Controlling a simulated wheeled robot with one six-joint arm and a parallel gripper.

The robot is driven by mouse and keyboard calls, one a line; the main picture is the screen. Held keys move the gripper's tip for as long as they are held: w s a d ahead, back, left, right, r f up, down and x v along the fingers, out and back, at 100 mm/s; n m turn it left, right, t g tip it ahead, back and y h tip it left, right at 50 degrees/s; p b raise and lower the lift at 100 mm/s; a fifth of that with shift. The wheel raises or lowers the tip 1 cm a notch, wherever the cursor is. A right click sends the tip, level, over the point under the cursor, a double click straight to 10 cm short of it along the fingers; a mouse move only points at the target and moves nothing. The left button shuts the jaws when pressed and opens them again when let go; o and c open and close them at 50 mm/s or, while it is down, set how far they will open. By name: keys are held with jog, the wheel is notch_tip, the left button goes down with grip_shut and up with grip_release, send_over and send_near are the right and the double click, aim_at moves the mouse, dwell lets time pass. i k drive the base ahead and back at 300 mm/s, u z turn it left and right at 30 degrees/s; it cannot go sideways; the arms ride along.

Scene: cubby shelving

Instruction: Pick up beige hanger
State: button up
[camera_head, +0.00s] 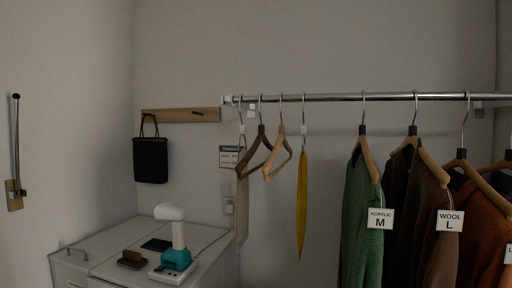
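The beige hanger (286,150) is wooden and hangs empty by its metal hook from the chrome rail (330,97), near the rail's left end. It is turned at an angle to the view. A dark brown hanger (262,143) hangs just to its left, close beside it. A yellow item (302,205) hangs on the rail to its right with a small gap between. My gripper is not in view.
A green sweater (360,215) and brown garments with size tags hang farther right. A pale strip (242,212) hangs at the rail's left end. A white cabinet (100,255) at lower left bears a white and teal device (177,250). A black bag (150,160) hangs on a wall board.

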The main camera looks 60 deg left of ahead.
aim_at(281, 139)
jog(key=u, duration=1.4)
